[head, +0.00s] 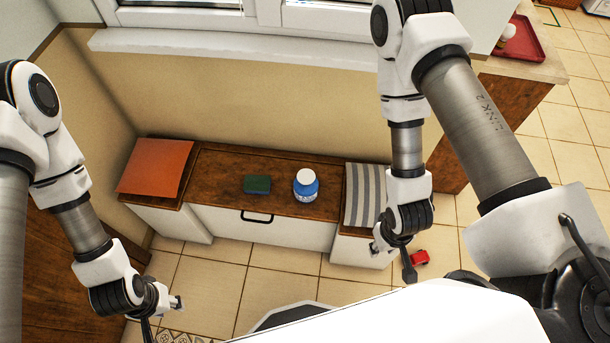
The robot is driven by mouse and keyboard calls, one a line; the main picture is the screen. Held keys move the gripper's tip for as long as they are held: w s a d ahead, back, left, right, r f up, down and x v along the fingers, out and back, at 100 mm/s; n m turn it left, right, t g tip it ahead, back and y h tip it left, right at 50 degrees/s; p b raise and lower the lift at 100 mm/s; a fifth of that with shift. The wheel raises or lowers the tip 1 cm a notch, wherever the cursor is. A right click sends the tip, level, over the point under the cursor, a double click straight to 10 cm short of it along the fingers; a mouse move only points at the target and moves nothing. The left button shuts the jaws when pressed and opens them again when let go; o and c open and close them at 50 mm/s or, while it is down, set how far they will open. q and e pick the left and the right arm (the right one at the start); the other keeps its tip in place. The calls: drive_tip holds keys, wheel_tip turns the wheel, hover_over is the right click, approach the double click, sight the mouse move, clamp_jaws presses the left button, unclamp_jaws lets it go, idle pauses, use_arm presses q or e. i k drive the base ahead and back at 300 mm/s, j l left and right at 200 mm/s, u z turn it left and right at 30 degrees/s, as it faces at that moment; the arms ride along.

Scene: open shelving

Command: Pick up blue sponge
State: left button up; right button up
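A small dark sponge (257,184), green on top with a bluish tint at its edge, lies flat on the brown wooden top of the low bench, left of a white and blue bottle. My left gripper (164,316) hangs over the floor at the lower left, in front of the bench and well apart from the sponge. Its fingers are spread and empty. My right gripper (392,262) is in front of the bench's right end, right of the sponge. Its fingers look spread, with nothing between them.
The bottle (306,186) stands close to the sponge's right. An orange mat (155,166) and a striped grey cloth (364,194) cover the ends of the bench (222,167). A small red object (420,258) lies on the floor. A wall and window sill (230,46) rise behind.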

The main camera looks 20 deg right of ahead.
sight(261, 185)
drive_tip(key=i+j+z, duration=0.15)
drive_tip(key=z, duration=0.2)
drive_tip(key=i+j+z, duration=0.2)
drive_tip(key=z, duration=0.2)
drive_tip(key=j, duration=0.05)
